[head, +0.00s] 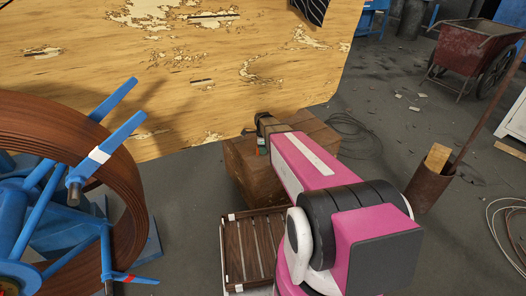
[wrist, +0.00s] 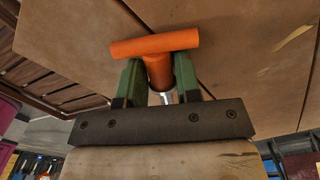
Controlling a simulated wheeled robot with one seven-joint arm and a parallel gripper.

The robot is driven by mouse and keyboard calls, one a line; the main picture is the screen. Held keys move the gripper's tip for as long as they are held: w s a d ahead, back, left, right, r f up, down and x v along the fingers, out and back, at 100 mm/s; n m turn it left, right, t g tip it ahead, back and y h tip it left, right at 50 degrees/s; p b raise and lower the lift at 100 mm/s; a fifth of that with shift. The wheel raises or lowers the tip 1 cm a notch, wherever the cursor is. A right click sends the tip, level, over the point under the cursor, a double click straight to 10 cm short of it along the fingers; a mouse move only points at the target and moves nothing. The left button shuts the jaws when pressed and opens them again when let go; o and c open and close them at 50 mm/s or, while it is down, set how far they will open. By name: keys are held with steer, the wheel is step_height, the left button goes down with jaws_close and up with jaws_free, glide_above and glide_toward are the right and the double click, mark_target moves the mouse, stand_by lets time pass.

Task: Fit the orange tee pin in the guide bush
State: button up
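The orange tee pin (wrist: 155,45) shows in the wrist view with its crossbar across the ends of my green fingers. Its orange stem lies between the fingers and a short silver part shows below it. My gripper (wrist: 158,74) appears shut on the stem, one finger against each side. In the head view my gripper (head: 262,142) is small and partly hidden by my pink arm, near the wooden crate, with a speck of orange by it. I cannot make out the guide bush in either view.
The brown wooden crate (head: 240,172) stands on the grey floor. A slatted crate (head: 250,250) is in front of it. A blue reel with brown pipe coils (head: 125,170) fills the left. A peeling wooden panel (head: 170,70) stands behind. A rusty bin (head: 432,185) is right.

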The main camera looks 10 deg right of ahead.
steer(key=shift+c, duration=0.3)
steer(key=shift+r, duration=0.15)
step_height(320, 180, up, 4)
steer(key=shift+r, duration=0.15)
steer(key=s+a+r, duration=0.2)
steer(key=a+r, duration=0.4)
steer(key=a, duration=0.5)
steer(key=s+d+r+n, duration=0.3)
steer(key=r+n, duration=0.3)
steer(key=r, duration=0.2)
steer(key=s+d+r+n, duration=0.3)
steer(key=d+r+n, duration=0.1)
steer(key=r+n, duration=0.3)
steer(key=s+d+r+n, duration=0.3)
steer(key=r+n, duration=0.4)
steer(key=r, duration=0.3)
steer(key=shift+d+r, duration=0.35)
steer(key=shift+d, duration=0.45)
steer(key=shift+d, duration=0.1)
